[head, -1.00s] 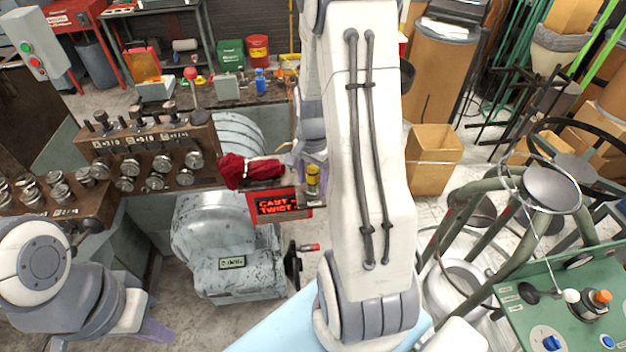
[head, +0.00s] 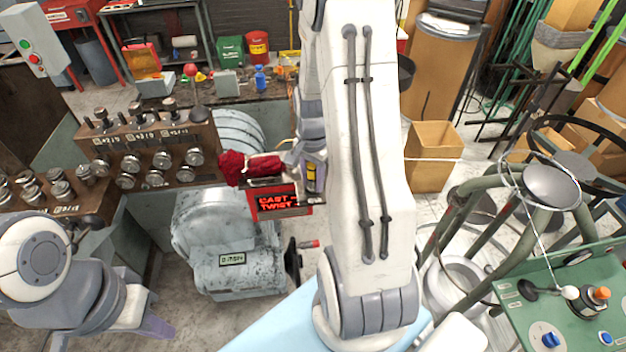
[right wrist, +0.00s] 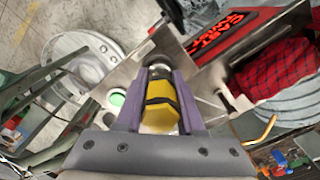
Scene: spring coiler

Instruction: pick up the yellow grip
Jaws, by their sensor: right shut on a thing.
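The yellow grip (right wrist: 160,108), with a black band around it, sits between the purple fingers of my right gripper (right wrist: 160,90) in the right wrist view. The fingers are shut on it from both sides. Its far end meets a round metal piece at the metal plate. In the head view the yellow grip (head: 311,178) shows as a small strip beside the red sign, partly hidden by my right gripper (head: 314,165). My left gripper (head: 150,322) is low at the left, away from the grip; its jaws are not clear.
A red lit sign (head: 276,202) and a red cloth (head: 248,167) are close left of the grip. A grey machine housing (head: 230,245) stands below. A brown panel with several knobs (head: 150,150) is further left. A green control panel (head: 570,310) is at the lower right.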

